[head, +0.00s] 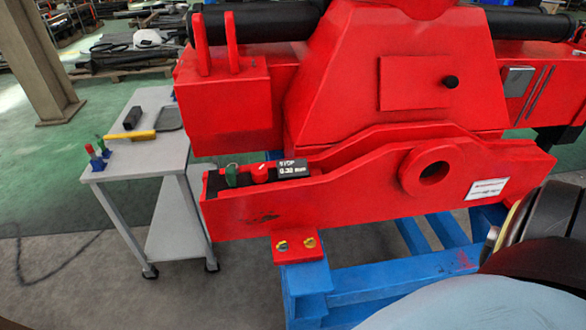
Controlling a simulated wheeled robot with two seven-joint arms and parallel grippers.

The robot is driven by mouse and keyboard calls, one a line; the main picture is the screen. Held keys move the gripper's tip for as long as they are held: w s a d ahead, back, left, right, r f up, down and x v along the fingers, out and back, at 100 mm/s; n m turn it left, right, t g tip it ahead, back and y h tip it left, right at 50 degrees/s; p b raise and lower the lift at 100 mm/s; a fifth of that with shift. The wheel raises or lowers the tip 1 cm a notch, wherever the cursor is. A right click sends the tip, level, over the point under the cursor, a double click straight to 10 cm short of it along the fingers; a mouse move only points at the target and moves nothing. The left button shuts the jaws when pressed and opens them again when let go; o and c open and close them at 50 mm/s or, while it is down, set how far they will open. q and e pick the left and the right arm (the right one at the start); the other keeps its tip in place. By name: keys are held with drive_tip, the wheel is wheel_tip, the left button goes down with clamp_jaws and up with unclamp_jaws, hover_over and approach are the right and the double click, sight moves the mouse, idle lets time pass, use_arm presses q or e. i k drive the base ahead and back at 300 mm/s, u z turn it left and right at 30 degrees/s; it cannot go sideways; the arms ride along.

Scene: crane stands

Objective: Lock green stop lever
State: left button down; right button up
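A small green lever (231,175) stands roughly upright at the left end of the red crane beam (330,200), in a recess behind its front plate. Its lower part is hidden by that plate. A red knob (261,173) sits just right of it. I cannot tell whether the lever is locked. Neither of my grippers is in view, and nothing touches the lever.
A grey wheeled cart (150,155) stands left of the beam. It carries a yellow-handled tool (130,135), a black block (133,118) and red and green handled items in blue holders (98,160). A blue stand (400,280) supports the beam. Rounded parts, probably mine, fill the lower right.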

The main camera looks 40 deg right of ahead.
sight(232, 170)
drive_tip(key=u, duration=1.1)
drive_tip(key=k, duration=0.85)
drive_tip(key=z, duration=1.05)
drive_tip(key=i, duration=0.5)
drive_tip(key=u, duration=0.05)
